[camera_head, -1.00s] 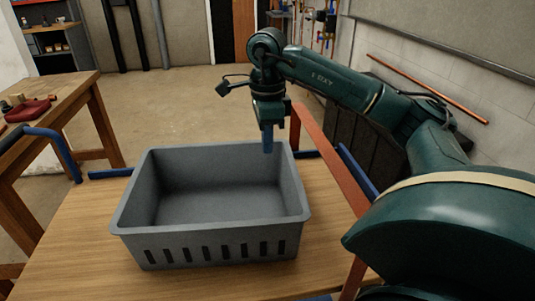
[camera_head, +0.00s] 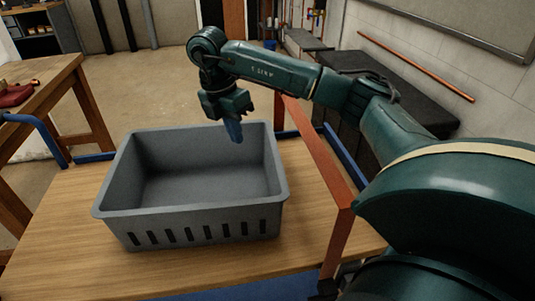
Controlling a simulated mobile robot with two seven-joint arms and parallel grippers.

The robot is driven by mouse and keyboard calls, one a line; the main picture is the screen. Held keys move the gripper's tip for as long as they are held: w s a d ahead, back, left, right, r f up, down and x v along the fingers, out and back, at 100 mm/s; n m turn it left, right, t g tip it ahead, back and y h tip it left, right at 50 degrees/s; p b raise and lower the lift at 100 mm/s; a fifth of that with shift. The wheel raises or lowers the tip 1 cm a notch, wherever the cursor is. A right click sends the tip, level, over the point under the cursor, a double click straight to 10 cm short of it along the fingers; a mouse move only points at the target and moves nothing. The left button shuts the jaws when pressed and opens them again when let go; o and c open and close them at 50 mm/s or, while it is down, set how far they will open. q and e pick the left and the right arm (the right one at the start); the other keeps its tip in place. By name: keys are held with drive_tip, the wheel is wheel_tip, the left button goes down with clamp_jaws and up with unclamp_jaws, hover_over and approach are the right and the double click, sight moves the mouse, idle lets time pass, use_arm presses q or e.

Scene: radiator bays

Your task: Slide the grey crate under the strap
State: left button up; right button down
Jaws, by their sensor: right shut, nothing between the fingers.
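The grey crate (camera_head: 205,223) is an open, empty bin with a row of slots in its near side. It sits upright on the wooden table top, left of the strap. The strap (camera_head: 318,155) is a flat orange-brown band that rises at the table's right part and bends down near the front. A gap of bare wood separates crate and strap at the front. My right gripper (camera_head: 235,131) is shut and empty, its blue fingertips pointing down at the crate's far wall near the back right corner. Contact with the wall cannot be told. My left gripper is not in view.
The table top (camera_head: 60,240) is bare left of and in front of the crate. Blue rails (camera_head: 345,158) run along its edge. A wooden workbench (camera_head: 50,85) stands at the left. A dark chest (camera_head: 385,95) stands behind at the right.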

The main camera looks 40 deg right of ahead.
drive_tip(key=f+m, duration=0.2)
drive_tip(key=f, duration=0.1)
drive_tip(key=d+f+m, duration=0.1)
drive_tip(key=f+m, duration=0.2)
drive_tip(key=f, duration=0.1)
drive_tip(key=f+m, duration=0.2)
drive_tip(key=f, duration=0.1)
drive_tip(key=shift+s+d+f+m+h, duration=0.3)
drive_tip(key=shift+s+m, duration=0.1)
drive_tip(key=shift+s+d+r, duration=0.1)
drive_tip(key=shift+s+d, duration=0.25)
drive_tip(key=shift+d, duration=0.25)
drive_tip(key=shift+s+d+r, duration=0.1)
drive_tip(key=shift+s+d, duration=0.2)
drive_tip(key=shift+d, duration=0.25)
drive_tip(key=shift+s+d, duration=0.3)
drive_tip(key=shift+d, duration=0.25)
